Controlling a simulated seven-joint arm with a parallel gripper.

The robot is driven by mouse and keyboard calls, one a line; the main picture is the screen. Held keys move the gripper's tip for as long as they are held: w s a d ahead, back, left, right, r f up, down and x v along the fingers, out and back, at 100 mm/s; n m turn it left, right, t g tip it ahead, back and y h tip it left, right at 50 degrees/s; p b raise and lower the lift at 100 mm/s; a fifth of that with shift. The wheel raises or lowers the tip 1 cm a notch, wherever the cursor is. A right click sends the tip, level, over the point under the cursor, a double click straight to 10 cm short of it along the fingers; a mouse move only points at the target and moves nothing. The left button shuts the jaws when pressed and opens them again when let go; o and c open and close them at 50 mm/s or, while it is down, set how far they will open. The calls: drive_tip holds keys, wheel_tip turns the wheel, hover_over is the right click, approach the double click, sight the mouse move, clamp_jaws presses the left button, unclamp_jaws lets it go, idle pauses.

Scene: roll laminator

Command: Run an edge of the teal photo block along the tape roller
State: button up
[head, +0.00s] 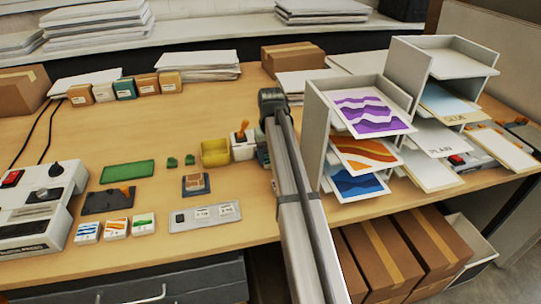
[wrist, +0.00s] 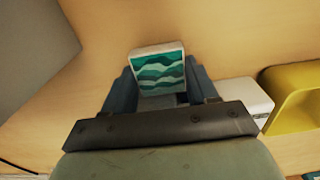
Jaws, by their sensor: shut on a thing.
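The teal photo block (wrist: 158,72), white with teal wave bands on its face, is between the two fingers of my gripper (wrist: 160,85) in the wrist view. My gripper is shut on it, and the block's upper part stands clear of the fingers. In the head view my arm hides most of the gripper and the block. I cannot clearly pick out the tape roller; a dark flat device with an orange part (head: 107,200) lies left of centre on the table, and I cannot tell whether it is the roller.
A yellow bin (head: 215,152) stands beside a white holder with a stamp (head: 243,145). Several small photo blocks (head: 115,228) lie near the front edge. A white laminator-like machine (head: 38,205) stands at left, and grey shelves (head: 345,140) at right.

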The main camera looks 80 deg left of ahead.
drive_tip(key=shift+d, duration=1)
drive_tip(key=shift+r, duration=0.1)
drive_tip(key=shift+r, duration=3.4)
